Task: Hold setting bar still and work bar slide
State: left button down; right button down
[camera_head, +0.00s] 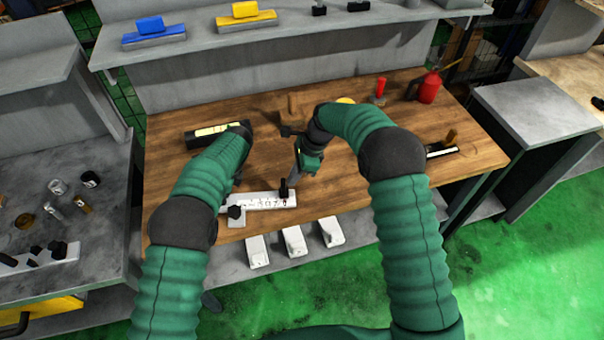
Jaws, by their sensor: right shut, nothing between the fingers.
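The setting bar (262,202), a pale metal bar with dark markings, lies near the front edge of the wooden bench. A small pale block with a dark knob (235,212) is at its left end. A dark upright piece (284,188), which looks like the slide's handle, stands near its right end. My right gripper (291,180) points down beside this piece, shut and empty; I cannot tell whether they touch. My left arm reaches over the bench to the bar's left side. The left gripper is mostly hidden behind its own forearm, so its fingers do not show.
A dark case with a yellowish panel (196,136) lies behind my left arm. A red oil can (428,88) and a red-handled tool (379,91) stand at the back right. Several white boxes (293,241) sit below the front edge. The bench's right middle is mostly clear.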

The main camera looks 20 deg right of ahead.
jog(key=shift+w+a, duration=0.15)
jog(key=shift+a, duration=0.55)
jog(key=shift+w+a, duration=0.1)
jog(key=shift+a, duration=0.55)
jog(key=d, duration=0.4)
jog(key=shift+s+d+f, duration=0.1)
jog(key=shift+s+d, duration=0.1)
jog(key=shift+s, duration=0.1)
pick_arm(q)
jog(key=c, duration=1.1)
grip_release()
pick_arm(e)
jog(key=v, duration=1)
jog(key=shift+a, duration=0.15)
